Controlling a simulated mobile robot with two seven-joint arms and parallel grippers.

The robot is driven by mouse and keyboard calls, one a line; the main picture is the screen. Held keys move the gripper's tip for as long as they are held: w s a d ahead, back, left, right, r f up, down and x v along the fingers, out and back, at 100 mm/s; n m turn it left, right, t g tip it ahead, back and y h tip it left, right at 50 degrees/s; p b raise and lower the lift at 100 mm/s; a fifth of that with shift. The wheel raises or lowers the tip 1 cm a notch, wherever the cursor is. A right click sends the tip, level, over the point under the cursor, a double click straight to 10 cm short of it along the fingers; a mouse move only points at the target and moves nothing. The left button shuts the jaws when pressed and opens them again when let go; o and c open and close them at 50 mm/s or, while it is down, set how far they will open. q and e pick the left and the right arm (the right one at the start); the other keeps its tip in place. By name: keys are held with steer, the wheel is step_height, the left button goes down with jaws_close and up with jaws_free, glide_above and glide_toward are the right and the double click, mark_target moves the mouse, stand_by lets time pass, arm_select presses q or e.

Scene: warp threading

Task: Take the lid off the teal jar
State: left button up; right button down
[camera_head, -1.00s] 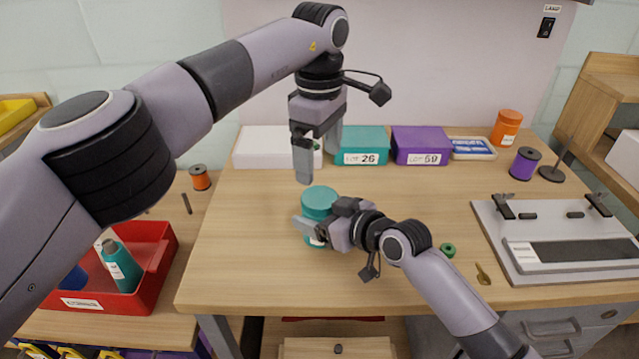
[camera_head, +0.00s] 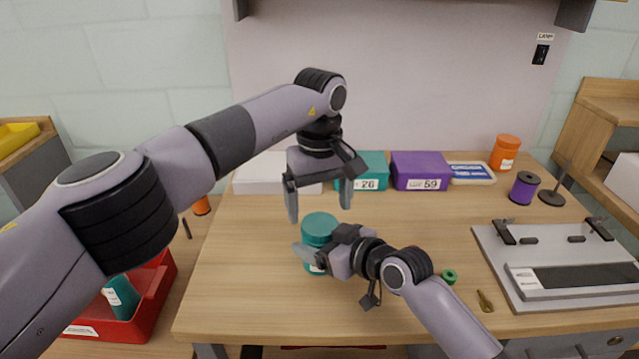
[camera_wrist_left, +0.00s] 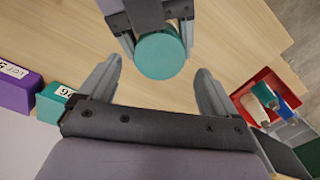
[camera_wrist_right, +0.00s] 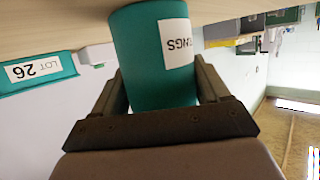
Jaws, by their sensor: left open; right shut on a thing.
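The teal jar (camera_head: 313,256) stands upright on the table with its round teal lid (camera_head: 320,224) on top. The lid faces up in the left wrist view (camera_wrist_left: 160,56). My right gripper (camera_head: 311,255) is shut around the jar's body from the right; the right wrist view shows the jar (camera_wrist_right: 140,60) between its fingers, with a white label. My left gripper (camera_head: 318,212) is open, pointing down above and slightly behind the lid, with nothing between its fingers. In the left wrist view the lid lies beyond the left gripper's fingertips (camera_wrist_left: 158,75).
A teal box (camera_head: 372,166), a purple box (camera_head: 420,170) and a white box (camera_head: 262,180) line the back of the table. An orange jar (camera_head: 504,155) and purple spool (camera_head: 524,187) stand at the back right. A loom-like frame (camera_head: 560,262) lies right. A red bin (camera_head: 150,290) is at left.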

mark_target(320, 224)
arm_select(q)
steer(key=shift+f, duration=1.75)
steer(key=c, duration=1.1)
steer(key=n, duration=1.3)
steer(key=shift+n, duration=0.4)
steer(key=o, duration=1.2)
steer(key=shift+r, duration=0.1)
